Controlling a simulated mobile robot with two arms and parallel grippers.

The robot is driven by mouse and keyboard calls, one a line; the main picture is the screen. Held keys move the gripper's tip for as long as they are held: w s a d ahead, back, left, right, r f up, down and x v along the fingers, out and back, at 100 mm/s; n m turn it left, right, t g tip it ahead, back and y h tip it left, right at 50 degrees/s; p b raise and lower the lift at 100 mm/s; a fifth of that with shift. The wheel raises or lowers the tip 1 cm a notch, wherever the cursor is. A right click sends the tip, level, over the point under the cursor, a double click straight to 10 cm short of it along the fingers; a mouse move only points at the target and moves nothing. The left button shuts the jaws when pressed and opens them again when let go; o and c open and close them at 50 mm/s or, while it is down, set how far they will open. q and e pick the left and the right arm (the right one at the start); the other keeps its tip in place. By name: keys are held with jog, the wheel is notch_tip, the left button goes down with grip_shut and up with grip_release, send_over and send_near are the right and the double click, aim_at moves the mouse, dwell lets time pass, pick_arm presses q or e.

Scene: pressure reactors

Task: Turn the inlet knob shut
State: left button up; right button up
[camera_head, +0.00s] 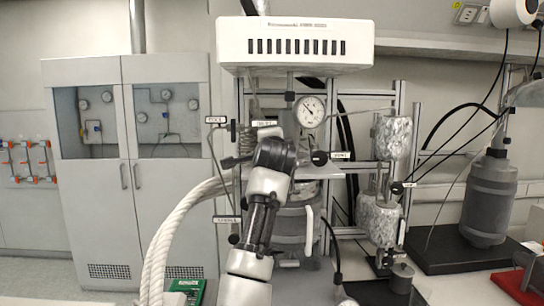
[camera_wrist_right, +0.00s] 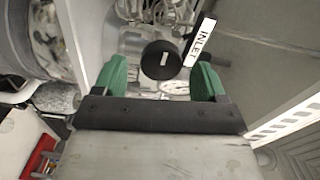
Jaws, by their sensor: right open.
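The inlet knob (camera_wrist_right: 160,60) is a round black knob with a white mark on its face, beside a white label reading INLET (camera_wrist_right: 200,42). In the right wrist view it appears between the green fingertips of my right gripper (camera_wrist_right: 160,77), with a gap on both sides. The gripper is open and empty; I cannot tell how far ahead the knob is. In the head view my right arm rises in front of the reactor (camera_head: 301,228) and hides the gripper and the inlet knob. My left gripper is not in view.
A pressure gauge (camera_head: 309,111) and a black vent knob (camera_head: 319,158) are near the arm. A white housing (camera_head: 295,45) overhangs the reactor. A thick white hose (camera_head: 160,245) curves on the left. Insulated cylinders (camera_head: 393,138) stand on the right, with a grey vessel (camera_head: 488,200) farther right.

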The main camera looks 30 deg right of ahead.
jog(key=b+v, duration=0.2)
jog(key=v, duration=0.5)
jog(key=shift+b, duration=0.3)
